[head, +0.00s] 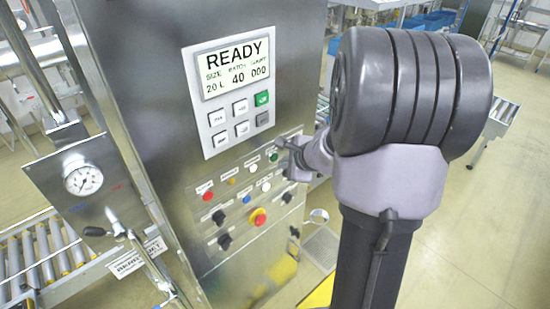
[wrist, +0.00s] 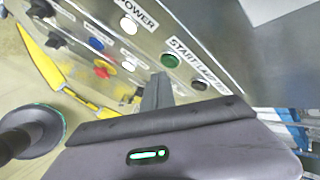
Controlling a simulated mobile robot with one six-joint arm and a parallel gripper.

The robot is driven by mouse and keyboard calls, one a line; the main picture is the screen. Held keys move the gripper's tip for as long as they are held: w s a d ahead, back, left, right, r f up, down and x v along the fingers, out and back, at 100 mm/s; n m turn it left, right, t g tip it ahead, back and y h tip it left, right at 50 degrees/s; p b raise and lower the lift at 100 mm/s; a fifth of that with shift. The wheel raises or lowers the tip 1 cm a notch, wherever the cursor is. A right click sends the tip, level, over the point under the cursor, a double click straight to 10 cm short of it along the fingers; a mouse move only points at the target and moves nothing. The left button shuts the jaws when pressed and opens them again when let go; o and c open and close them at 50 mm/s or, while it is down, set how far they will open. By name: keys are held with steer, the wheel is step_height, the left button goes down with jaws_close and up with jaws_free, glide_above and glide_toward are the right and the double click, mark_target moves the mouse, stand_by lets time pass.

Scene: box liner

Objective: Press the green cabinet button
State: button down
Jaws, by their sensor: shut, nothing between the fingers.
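The green cabinet button (wrist: 170,61) is a round button on the steel panel, beside a label that reads START. In the head view the green button (head: 273,157) shows at the upper right of the lower control panel, just left of my gripper. My gripper (wrist: 158,78) is shut and empty, its fingers pointing at the panel. In the wrist view the fingertips appear just below the green button. In the head view my gripper (head: 281,143) is close to the panel's right edge. I cannot tell whether the tips touch the panel.
A keypad with a READY display (head: 233,70) sits above and has its own green key (head: 262,98). Red, white, blue and orange controls and a red-yellow stop knob (head: 258,217) share the lower panel. A pressure gauge (head: 83,179) is at left. Floor at right is open.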

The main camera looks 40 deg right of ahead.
steer(key=shift+w, duration=0.45)
